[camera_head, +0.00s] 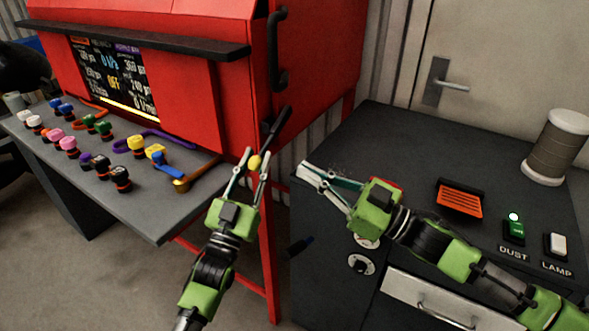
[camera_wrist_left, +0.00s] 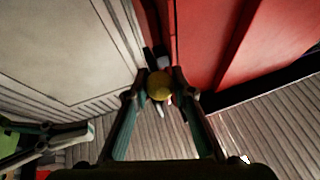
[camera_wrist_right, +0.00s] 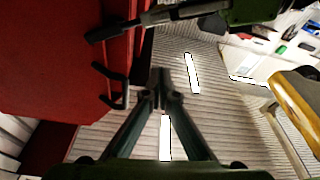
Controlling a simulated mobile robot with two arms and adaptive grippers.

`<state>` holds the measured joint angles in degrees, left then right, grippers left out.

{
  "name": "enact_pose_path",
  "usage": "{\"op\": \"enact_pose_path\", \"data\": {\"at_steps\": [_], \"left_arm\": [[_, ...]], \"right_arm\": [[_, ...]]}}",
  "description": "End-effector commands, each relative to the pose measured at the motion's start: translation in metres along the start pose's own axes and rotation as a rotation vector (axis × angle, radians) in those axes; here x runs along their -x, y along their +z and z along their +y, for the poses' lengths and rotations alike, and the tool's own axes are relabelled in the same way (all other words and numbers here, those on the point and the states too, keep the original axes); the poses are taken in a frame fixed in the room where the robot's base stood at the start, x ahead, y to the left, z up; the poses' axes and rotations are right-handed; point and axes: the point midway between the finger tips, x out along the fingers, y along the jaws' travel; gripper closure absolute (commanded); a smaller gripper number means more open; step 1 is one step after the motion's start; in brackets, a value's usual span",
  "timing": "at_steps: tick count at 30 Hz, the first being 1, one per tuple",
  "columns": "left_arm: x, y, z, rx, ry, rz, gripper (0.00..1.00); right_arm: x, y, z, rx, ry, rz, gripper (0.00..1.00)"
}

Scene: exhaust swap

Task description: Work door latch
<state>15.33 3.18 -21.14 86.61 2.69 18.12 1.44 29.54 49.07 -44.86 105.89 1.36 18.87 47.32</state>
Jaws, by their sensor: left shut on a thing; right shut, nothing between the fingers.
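A yellow knob (camera_head: 255,162) is at the lower right edge of the red cabinet (camera_head: 190,95). A dark lever (camera_head: 277,127) slants up and right just above it; I cannot tell whether they are one latch. My left gripper (camera_head: 254,158) is shut on the yellow knob. The left wrist view shows the knob (camera_wrist_left: 159,85) between the fingertips. A black vertical handle (camera_head: 275,55) is on the cabinet's right edge. My right gripper (camera_head: 308,170) is shut and empty, to the right of the knob over the dark bench's left edge. It also shows in the right wrist view (camera_wrist_right: 161,88).
A grey shelf (camera_head: 150,215) in front of the cabinet holds several coloured knobs. The dark bench (camera_head: 400,140) on the right carries a spool (camera_head: 556,147), an orange vent (camera_head: 460,199) and DUST and LAMP switches. A pale door with a metal lever handle (camera_head: 445,84) stands behind.

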Motion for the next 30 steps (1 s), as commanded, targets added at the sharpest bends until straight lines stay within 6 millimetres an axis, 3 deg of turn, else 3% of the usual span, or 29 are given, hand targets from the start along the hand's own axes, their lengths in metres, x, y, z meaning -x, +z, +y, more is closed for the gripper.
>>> {"op": "enact_pose_path", "data": {"at_steps": [13, 15, 21, 30], "left_arm": [[0.000, 0.000, 0.000, 0.000, 0.001, 0.000, 1.00], [0.000, 0.000, 0.000, 0.000, 0.001, 0.000, 1.00], [0.000, 0.000, 0.000, 0.000, 0.000, 0.000, 1.00], [0.000, 0.000, 0.000, 0.000, 0.000, 0.000, 1.00]], "right_arm": [[-0.092, -0.001, 0.001, 0.000, 0.002, 0.002, 1.00], [-0.092, 0.016, 0.001, -0.004, 0.005, -0.003, 1.00], [-0.097, 0.035, 0.002, -0.003, 0.005, -0.002, 1.00], [-0.097, 0.040, 0.002, 0.000, 0.004, -0.002, 1.00]]}}
